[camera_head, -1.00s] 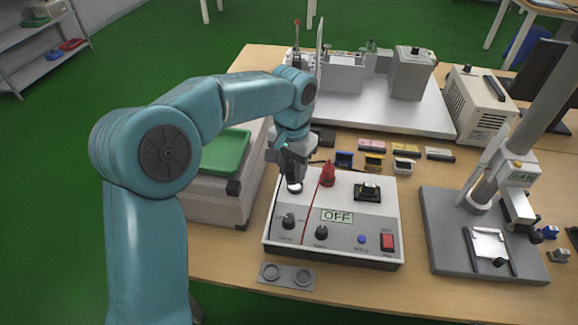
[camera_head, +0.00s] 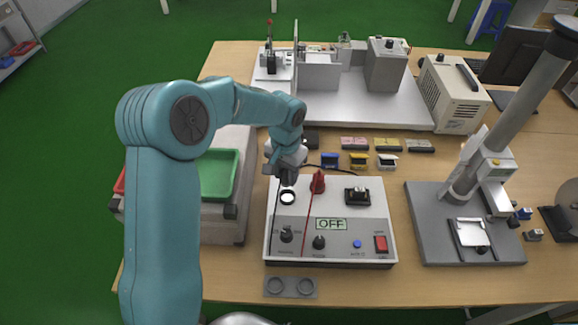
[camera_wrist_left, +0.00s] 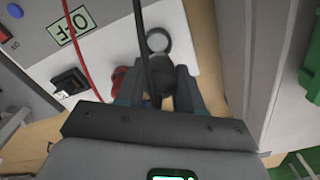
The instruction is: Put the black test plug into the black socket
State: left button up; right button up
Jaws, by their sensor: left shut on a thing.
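My left gripper (camera_head: 286,174) is shut on the black test plug (camera_head: 287,180), just behind the black socket as the head view shows it. The black socket (camera_head: 288,197) is a dark ring with a pale centre on the top left of the white tester box. In the left wrist view, the plug (camera_wrist_left: 156,72) sits between the two fingers, and the socket (camera_wrist_left: 157,40) shows open just beyond it. The plug appears apart from the socket; its height above the box is unclear. A black cable (camera_wrist_left: 143,25) runs from the plug. My right gripper is out of view.
The tester (camera_head: 345,210) also bears a black clamp block (camera_head: 357,195), knobs and an OFF display. A green tray (camera_head: 219,175) lies left; a grey stand (camera_head: 425,210) is right.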

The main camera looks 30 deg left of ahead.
aim_at(287, 186)
pick_arm(q)
jog(key=shift+w+d+f, duration=0.1)
jog(key=shift+d+f, duration=0.1)
jog(key=shift+f, duration=0.25)
jog(key=shift+d+f+b, duration=0.15)
jog(key=shift+f+b, duration=0.15)
jog(key=shift+b, duration=0.2)
notch_tip(287, 186, down, 4)
jog(key=shift+r+b, duration=0.15)
jog(key=shift+b, duration=1.1)
jog(key=shift+s+a, duration=0.2)
jog(key=shift+w, duration=0.1)
jog(key=shift+d, duration=0.1)
